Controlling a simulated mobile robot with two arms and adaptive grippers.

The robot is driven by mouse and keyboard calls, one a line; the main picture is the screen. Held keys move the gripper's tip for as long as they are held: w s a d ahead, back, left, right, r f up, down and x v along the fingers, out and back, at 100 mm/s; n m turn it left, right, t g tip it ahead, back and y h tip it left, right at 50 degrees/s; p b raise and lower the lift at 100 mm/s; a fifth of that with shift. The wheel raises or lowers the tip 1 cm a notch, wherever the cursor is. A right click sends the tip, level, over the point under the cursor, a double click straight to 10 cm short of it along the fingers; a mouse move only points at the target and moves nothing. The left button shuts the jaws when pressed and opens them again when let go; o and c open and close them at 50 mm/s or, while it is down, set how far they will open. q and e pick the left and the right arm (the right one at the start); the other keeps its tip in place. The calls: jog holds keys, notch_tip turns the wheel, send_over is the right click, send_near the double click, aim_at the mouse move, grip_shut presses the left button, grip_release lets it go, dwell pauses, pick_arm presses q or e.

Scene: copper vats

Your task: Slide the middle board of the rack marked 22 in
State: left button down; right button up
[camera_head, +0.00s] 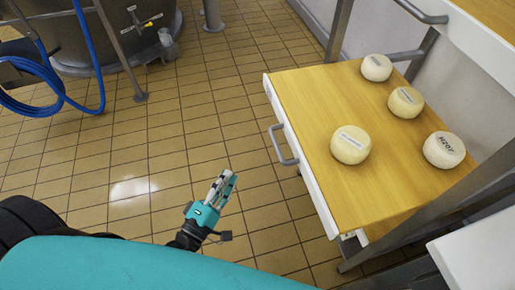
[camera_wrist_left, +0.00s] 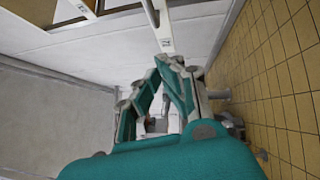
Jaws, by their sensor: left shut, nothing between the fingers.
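A wooden board (camera_head: 325,110) with a white front edge and a grey bar handle (camera_head: 282,145) stands pulled out of the rack, below a higher board (camera_head: 490,15). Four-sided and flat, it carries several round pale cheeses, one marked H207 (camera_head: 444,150). My left gripper (camera_head: 228,180) is shut and empty, left of the handle and apart from it, over the tiled floor. The left wrist view shows its teal fingers (camera_wrist_left: 172,64) closed together near a white strip with a small dark mark (camera_wrist_left: 166,43), too small to read surely. My right gripper is not in view.
A grey metal rack post (camera_head: 338,28) stands behind the board, and a slanted one is at the right. A large vat (camera_head: 110,30) and a blue hose (camera_head: 60,90) are at the upper left. The tiled floor (camera_head: 160,130) between is clear.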

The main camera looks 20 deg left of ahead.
pick_arm(q)
jog(key=d+x, duration=0.2)
jog(key=x, duration=1)
jog(key=shift+d+r, duration=0.3)
jog(key=shift+d, duration=0.05)
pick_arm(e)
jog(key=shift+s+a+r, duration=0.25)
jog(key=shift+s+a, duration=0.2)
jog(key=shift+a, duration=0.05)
